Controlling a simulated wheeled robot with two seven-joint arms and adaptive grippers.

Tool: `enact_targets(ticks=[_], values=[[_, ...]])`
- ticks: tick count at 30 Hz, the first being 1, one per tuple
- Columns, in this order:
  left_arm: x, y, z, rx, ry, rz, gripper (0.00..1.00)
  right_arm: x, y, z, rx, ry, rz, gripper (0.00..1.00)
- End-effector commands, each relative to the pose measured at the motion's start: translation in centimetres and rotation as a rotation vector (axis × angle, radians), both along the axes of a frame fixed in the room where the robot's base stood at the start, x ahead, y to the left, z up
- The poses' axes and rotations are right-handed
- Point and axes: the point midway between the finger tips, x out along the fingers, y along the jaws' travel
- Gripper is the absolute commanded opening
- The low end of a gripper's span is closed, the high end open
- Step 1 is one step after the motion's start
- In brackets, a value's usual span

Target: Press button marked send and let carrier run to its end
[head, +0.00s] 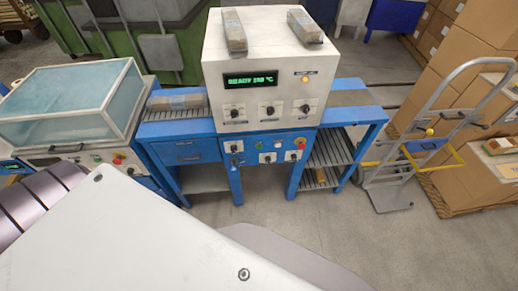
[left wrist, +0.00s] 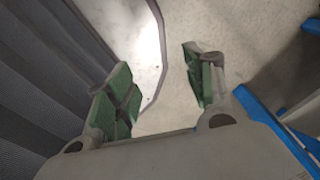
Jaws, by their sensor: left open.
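A blue machine (head: 236,180) with a white upper cabinet (head: 262,55) stands in the middle of the head view. Its lit display (head: 250,79) reads READY and a temperature. The blue lower panel (head: 268,148) carries black knobs, a small green button (head: 257,146) and a red button (head: 302,142). No label reading send is legible, and I cannot tell which part is the carrier. My left gripper (left wrist: 158,78) is open and empty above the pale floor in the left wrist view. It does not show in the head view. My right gripper is in neither view.
A glazed box machine (head: 70,105) stands left, joined by a slatted bed (head: 172,112) with a wrapped block on it. At right are a hand truck (head: 405,160) and stacked cartons (head: 470,110). Two blocks lie on the cabinet top. Floor in front is clear.

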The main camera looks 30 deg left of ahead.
Motion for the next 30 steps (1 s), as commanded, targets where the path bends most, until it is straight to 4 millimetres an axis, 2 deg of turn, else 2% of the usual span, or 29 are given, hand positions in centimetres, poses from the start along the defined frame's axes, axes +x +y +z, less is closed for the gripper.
enact_targets(ticks=[3, 15, 30], values=[[0.0, 0.01, 0.0, 0.0, 0.0, 0.0, 0.5, 0.0, -0.01, 0.0, 0.0, 0.0, 0.0, 0.4], [0.02, 0.01, 0.0, 0.0, 0.0, 0.0, 0.0, 0.01, -0.01, 0.0, 0.0, 0.0, 0.0, 0.4], [0.03, 0.01, 0.0, 0.0, 0.0, 0.0, 0.0, 0.02, -0.01, 0.0, 0.0, 0.0, 0.0, 0.4]])
